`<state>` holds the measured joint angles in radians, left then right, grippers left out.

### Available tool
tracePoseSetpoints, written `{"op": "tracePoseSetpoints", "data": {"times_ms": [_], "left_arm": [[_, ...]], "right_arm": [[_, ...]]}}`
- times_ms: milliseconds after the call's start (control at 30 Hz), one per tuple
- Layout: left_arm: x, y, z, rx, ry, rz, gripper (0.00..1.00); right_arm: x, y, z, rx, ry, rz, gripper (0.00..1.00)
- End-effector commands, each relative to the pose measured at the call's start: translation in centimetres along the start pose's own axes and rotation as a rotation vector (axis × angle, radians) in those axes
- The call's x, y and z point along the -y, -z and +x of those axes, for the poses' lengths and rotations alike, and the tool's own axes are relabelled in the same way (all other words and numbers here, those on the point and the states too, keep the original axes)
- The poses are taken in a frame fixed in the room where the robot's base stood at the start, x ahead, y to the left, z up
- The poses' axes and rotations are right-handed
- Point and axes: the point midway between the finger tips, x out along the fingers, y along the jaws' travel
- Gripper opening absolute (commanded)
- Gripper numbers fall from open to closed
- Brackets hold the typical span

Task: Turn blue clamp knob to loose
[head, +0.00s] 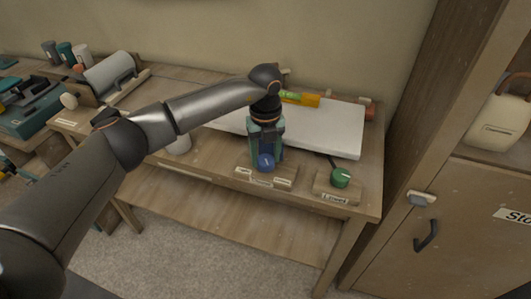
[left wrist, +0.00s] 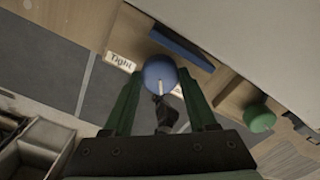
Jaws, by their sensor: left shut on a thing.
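The blue clamp knob (head: 265,162) sits at the front edge of the wooden workbench, with a pale pointer line on its face. My left gripper (head: 266,148) reaches down from above and is shut on the knob. In the left wrist view, the blue knob (left wrist: 158,70) lies between the two green fingers of my left gripper (left wrist: 160,76). A "Tight" label (left wrist: 121,62) is beside it on the left; another label is mostly hidden by the finger at right. My right gripper is not in view.
A green knob (head: 340,177) on a labelled block is right of the blue one. A white board (head: 335,134) lies behind, with a yellow-orange level (head: 301,99) at the back. A wooden cabinet (head: 460,220) stands at the right. A white cup (head: 178,144) is left of my gripper.

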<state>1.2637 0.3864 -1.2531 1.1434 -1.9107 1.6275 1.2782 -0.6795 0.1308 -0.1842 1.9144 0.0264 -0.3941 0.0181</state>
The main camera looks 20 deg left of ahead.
Motion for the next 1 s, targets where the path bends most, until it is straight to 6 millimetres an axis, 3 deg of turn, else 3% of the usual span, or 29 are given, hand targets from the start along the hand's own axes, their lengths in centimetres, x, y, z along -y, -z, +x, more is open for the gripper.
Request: {"op": "tracePoseSetpoints", "data": {"times_ms": [400,933,967,1000], "left_arm": [[0.01,-0.1,-0.15,0.003,0.001,-0.173,0.02],[0.01,-0.12,-0.13,0.003,0.002,-0.194,0.02],[0.01,-0.12,-0.13,0.003,0.002,-0.194,0.61],[0.02,-0.11,-0.13,0.003,0.002,-0.193,0.66]], "right_arm": [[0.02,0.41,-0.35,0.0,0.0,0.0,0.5],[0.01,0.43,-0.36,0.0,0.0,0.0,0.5],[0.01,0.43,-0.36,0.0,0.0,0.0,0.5],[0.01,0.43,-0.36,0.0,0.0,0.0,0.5]]}}
